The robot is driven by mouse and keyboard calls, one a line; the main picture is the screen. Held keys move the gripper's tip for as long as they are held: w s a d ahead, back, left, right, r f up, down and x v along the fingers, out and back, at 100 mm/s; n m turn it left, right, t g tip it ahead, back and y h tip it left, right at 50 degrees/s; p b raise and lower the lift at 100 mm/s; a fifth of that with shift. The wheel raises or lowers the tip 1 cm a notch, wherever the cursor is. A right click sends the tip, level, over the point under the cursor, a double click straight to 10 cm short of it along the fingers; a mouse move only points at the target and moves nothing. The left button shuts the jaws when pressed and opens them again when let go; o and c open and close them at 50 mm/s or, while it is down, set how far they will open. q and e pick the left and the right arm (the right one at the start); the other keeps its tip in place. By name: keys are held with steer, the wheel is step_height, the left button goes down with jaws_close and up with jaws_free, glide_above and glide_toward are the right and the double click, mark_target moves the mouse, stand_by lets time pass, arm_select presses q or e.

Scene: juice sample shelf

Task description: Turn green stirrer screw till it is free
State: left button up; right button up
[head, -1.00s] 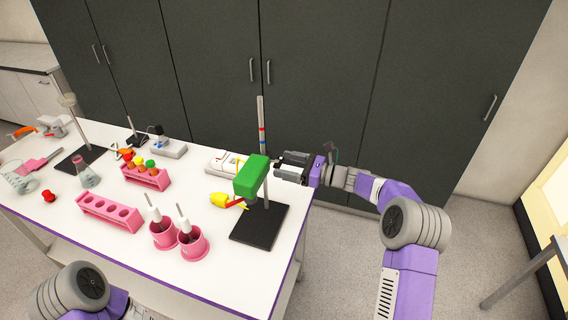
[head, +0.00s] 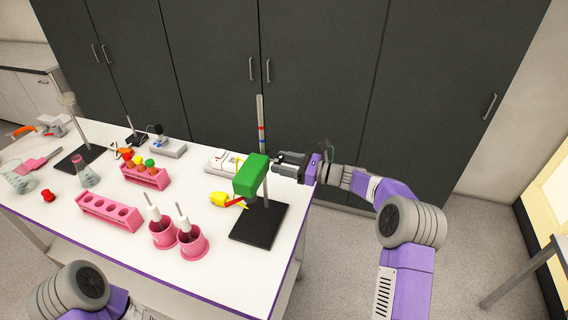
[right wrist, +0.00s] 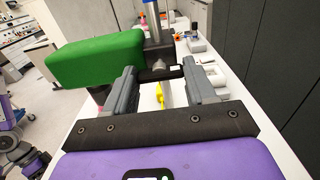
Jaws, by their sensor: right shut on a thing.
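The green stirrer (head: 250,176) is a green block on an upright metal rod (head: 261,125) with red and blue bands, rising from a black base plate (head: 258,226). In the right wrist view the block (right wrist: 95,58) is at the left. A dark screw (right wrist: 158,74) beside the rod runs between the fingers. My right gripper (head: 276,167) comes in from the right, level with the green block. It is shut on the screw, one finger on each side, also in the right wrist view (right wrist: 162,80). My left gripper is out of view.
Two pink cups (head: 192,243) with white-topped tools stand left of the base plate. Pink racks (head: 110,212) stand farther left. The table's right edge is close to the base plate.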

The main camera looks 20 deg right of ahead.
steer(key=shift+n+b, duration=8.9)
steer(key=shift+b, duration=0.1)
steer(key=shift+r, duration=0.1)
steer(key=o, duration=1)
steer(key=shift+o, duration=0.2)
steer(key=shift+d, duration=0.1)
steer(key=v, duration=0.7)
steer(key=shift+s+p, duration=0.2)
steer(key=shift+p, duration=0.15)
